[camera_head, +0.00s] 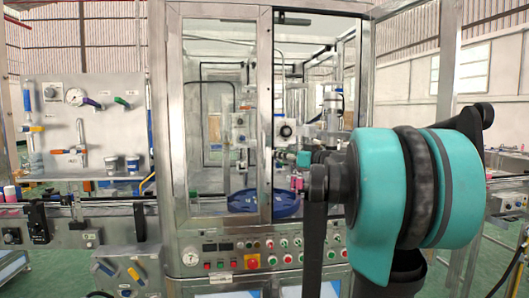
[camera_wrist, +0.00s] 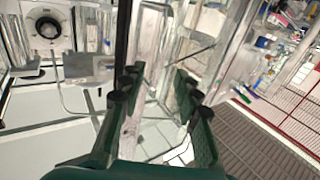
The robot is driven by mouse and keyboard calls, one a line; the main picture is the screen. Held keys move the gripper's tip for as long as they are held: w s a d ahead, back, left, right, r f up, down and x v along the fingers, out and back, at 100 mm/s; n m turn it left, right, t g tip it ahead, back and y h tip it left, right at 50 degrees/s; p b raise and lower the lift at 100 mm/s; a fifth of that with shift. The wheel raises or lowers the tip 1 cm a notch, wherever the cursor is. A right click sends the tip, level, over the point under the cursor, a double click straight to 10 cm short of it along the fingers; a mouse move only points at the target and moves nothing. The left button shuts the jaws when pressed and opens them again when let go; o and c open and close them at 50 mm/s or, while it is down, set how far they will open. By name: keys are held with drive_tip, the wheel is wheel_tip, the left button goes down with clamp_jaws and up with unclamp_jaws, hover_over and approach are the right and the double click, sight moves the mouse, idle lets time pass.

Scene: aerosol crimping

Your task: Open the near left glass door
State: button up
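The left glass door (camera_head: 217,110) of the machine cabinet is a tall clear pane in a metal frame. Its right frame edge (camera_head: 265,100) stands upright near the cabinet's middle; I cannot tell whether it is ajar. My gripper (camera_head: 285,156) shows as small teal parts just right of this edge, partly hidden by my arm. In the wrist view, the two dark green fingers of my gripper (camera_wrist: 155,92) are spread apart. A shiny metal and glass edge (camera_wrist: 152,50) shows between and beyond them. I cannot tell whether they touch it. No handle is clearly visible.
A blue round tray (camera_head: 262,203) lies inside the cabinet. A control panel with coloured buttons (camera_head: 252,261) is below the doors. A panel with gauges and valves (camera_head: 85,110) stands to the left. My arm blocks the view of the cabinet's right side.

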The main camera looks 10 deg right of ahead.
hover_over(264, 167)
drive_tip(key=shift+w, duration=0.3)
clamp_jaws()
idle(0.5)
